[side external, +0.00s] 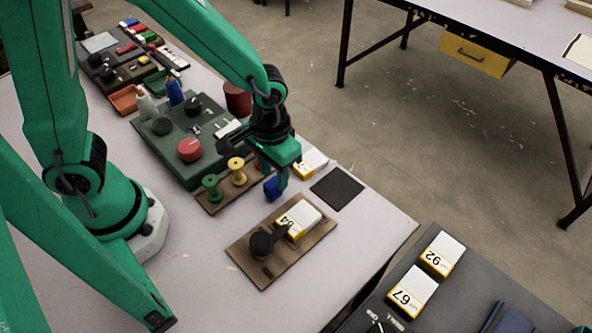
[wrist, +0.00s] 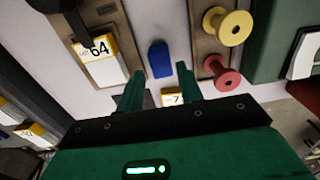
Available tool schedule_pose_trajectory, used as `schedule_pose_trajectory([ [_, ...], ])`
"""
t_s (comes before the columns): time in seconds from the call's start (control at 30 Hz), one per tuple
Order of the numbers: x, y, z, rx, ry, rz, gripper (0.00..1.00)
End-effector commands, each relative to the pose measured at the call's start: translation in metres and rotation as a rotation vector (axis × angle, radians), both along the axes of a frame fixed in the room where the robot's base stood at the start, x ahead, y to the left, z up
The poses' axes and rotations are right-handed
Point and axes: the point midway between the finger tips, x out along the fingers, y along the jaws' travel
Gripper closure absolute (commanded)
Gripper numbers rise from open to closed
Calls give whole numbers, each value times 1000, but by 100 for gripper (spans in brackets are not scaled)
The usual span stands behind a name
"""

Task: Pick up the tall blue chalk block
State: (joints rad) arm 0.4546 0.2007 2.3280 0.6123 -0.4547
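The blue chalk block (side external: 271,188) stands on the pale tabletop, beside the wooden spool board. It also shows in the wrist view (wrist: 158,57), just beyond my fingertips and roughly centred between them. My gripper (side external: 282,180) is low beside the block, and a finger stands close to its right in the side view. In the wrist view my gripper (wrist: 160,73) has its two fingers apart with a clear gap. Nothing is held. I cannot tell whether a finger touches the block.
A wooden board (side external: 262,270) carries a box marked 64 (side external: 301,217) and a black-knobbed tool (side external: 262,243). Green (side external: 211,184) and yellow (side external: 237,168) spools stand near the block; a red spool (wrist: 222,74) shows in the wrist view. A dark pad (side external: 338,188) lies right.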

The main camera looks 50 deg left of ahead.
Motion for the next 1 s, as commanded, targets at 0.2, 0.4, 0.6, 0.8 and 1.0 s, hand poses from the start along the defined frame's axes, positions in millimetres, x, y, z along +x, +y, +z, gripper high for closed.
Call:
schedule_pose_trajectory([
  [0.2, -2, 1, -19, 2, 4, 0, 64],
  [0.4, -2, 2, -38, 2, 3, 0, 64],
  [0.6, -2, 2, -48, 1, 2, 0, 64],
  [0.8, -2, 1, -49, 0, 1, 0, 64],
  [1.0, -2, 1, -49, 0, 1, 0, 64],
])
